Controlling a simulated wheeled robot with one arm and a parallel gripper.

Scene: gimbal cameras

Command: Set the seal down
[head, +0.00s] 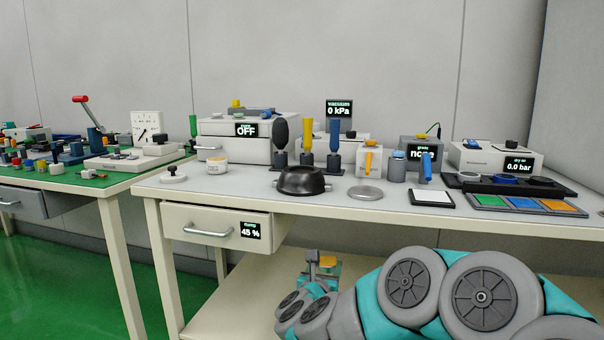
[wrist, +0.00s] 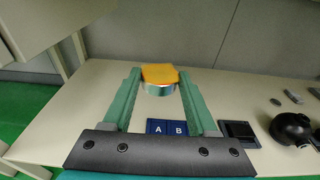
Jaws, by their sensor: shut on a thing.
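The seal appears to be the orange-topped round piece with a shiny metallic side in the wrist view (wrist: 160,75). My gripper (wrist: 160,84) is shut on it, with the two green fingers on either side near their tips. The orange top also shows in the head view (head: 328,261), where my gripper (head: 322,270) is low, below the workbench top and in front of the lower shelf (head: 235,300). In the wrist view the seal is over a pale shelf surface (wrist: 75,115); its height above it is hard to tell.
In the wrist view, blue pads marked A and B (wrist: 167,127), a dark square tray (wrist: 239,131) and a black round object (wrist: 293,128) lie on the shelf. Its left part is bare. The open drawer (head: 222,228) juts out above in the head view.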

